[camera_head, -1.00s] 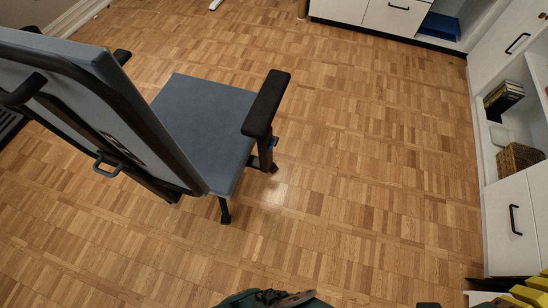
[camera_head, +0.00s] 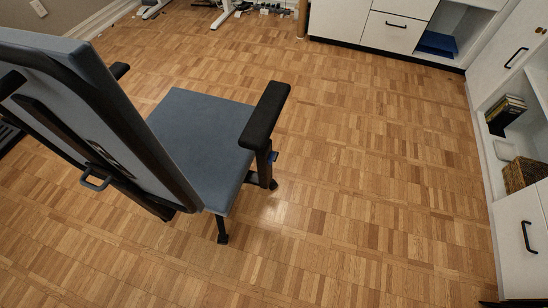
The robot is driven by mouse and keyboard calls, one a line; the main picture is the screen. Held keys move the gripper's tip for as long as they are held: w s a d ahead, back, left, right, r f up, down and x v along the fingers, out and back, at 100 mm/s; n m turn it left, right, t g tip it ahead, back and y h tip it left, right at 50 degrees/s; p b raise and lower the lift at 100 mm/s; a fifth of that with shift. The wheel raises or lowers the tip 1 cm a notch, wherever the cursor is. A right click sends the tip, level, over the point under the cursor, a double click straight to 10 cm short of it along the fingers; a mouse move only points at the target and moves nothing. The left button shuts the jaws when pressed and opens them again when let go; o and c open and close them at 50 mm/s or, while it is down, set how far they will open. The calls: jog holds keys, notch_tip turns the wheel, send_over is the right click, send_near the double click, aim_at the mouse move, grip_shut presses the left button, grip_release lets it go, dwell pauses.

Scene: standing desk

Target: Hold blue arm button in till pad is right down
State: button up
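An office chair with a blue-grey seat (camera_head: 199,140) stands at the left, its tall back nearest me. Its black right arm pad (camera_head: 265,114) sits raised on a black post above the seat edge. A small blue button (camera_head: 273,156) shows on the side of that post, just below the pad. The other arm pad (camera_head: 120,70) is partly hidden behind the chair back. My gripper is not in the view, and nothing touches the button or pad.
White cabinets with black handles (camera_head: 397,25) stand at the back and along the right side (camera_head: 520,232). A shelf there holds books (camera_head: 505,112) and a wicker basket (camera_head: 522,173). White desk feet (camera_head: 222,18) show at the back. The parquet floor (camera_head: 370,200) right of the chair is clear.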

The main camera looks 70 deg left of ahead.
grip_shut()
dwell(1.0)
